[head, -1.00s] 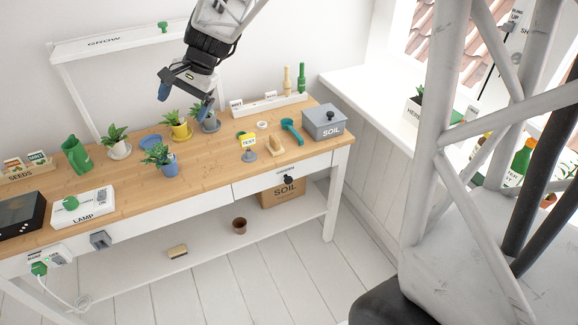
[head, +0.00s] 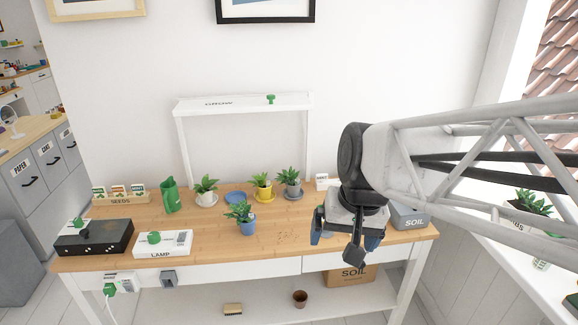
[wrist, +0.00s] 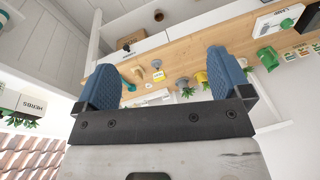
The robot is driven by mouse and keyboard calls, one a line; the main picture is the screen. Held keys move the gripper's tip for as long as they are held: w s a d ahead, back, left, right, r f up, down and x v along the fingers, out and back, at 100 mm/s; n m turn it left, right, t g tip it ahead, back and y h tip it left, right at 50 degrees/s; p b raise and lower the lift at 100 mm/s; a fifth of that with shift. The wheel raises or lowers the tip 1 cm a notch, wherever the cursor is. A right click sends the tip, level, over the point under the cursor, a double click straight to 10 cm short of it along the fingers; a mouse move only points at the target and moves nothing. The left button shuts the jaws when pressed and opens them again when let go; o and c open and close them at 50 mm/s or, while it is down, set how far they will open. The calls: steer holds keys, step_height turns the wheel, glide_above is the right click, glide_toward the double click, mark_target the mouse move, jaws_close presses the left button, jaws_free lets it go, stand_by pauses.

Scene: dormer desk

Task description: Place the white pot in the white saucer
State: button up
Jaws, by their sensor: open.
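The white pot (head: 206,196) holds a green plant and stands upright at the back left of the desk in the head view. It appears to sit on the white saucer (head: 208,203), whose rim shows around its base. My gripper (head: 344,238) is open and empty, at the right of the desk in the head view and well away from the white pot. In the wrist view its two blue fingers (wrist: 165,80) are spread wide with nothing between them.
A blue pot (head: 246,227) stands in front of the empty blue saucer (head: 237,197). A yellow pot (head: 262,192) and a grey pot (head: 292,190) stand right of the white pot. A green watering can (head: 171,196) is close on its left. The grow-light frame (head: 180,145) rises behind.

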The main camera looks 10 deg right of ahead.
steer(key=s+d+f+n+h, duration=0.1)
steer(key=s+d+f, duration=0.1)
steer(key=s, duration=0.5)
steer(key=shift+s+d+n+t+h, duration=0.2)
steer(key=shift+d+n+t+h, duration=0.1)
steer(key=shift+d+n, duration=0.1)
